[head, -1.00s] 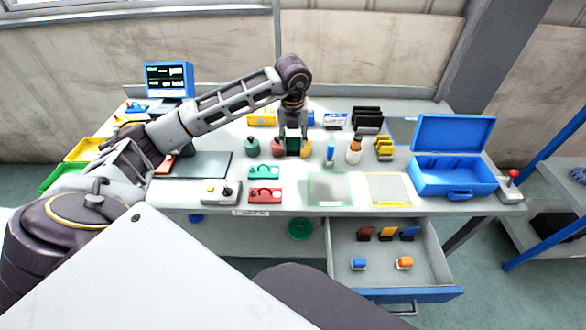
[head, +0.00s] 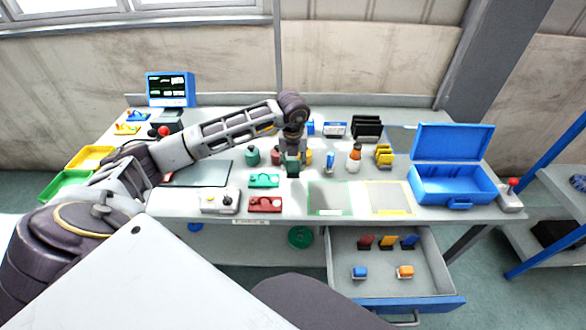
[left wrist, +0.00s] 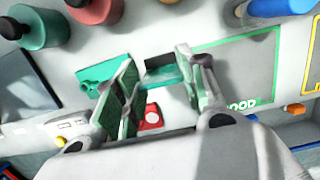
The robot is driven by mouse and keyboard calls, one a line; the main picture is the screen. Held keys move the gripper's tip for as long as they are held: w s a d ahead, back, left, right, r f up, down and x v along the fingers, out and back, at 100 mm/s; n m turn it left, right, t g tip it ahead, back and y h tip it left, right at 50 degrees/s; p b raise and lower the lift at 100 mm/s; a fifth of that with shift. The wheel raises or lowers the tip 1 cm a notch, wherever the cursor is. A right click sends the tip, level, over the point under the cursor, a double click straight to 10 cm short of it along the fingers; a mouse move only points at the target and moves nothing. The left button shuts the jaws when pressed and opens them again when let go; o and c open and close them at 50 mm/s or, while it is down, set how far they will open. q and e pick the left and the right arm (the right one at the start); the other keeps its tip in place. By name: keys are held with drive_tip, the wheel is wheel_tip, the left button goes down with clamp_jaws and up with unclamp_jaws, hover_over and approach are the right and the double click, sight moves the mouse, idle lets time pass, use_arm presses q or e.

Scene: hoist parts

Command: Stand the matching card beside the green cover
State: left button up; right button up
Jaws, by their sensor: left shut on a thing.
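The green cover (head: 264,181) lies flat on the table, just behind the red cover (head: 265,204). My left gripper (head: 293,158) is right of and slightly behind the green cover. It is shut on a small dark green card (head: 292,170), held pointing down. In the left wrist view the card (left wrist: 163,74) shows between the fingers, with the green cover (left wrist: 99,76) beside it on the left, apart from it. Whether the card's lower edge touches the table I cannot tell. My right gripper is out of view.
A green-outlined area (head: 329,213) and a yellow-outlined area (head: 391,213) lie right of the covers. A control box (head: 220,202) is at the left. An open drawer (head: 384,278) below holds coloured cards and blocks.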

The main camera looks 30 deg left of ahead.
sight(293, 165)
use_arm(q)
drive_tip(key=shift+f, duration=1.6)
drive_tip(key=shift+f, duration=0.15)
drive_tip(key=o, duration=1.3)
drive_tip(key=shift+c, duration=0.2)
wheel_tip(293, 165, up, 12)
drive_tip(key=s, duration=0.1)
drive_tip(key=shift+s+d, duration=0.25)
drive_tip(key=shift+d, duration=0.2)
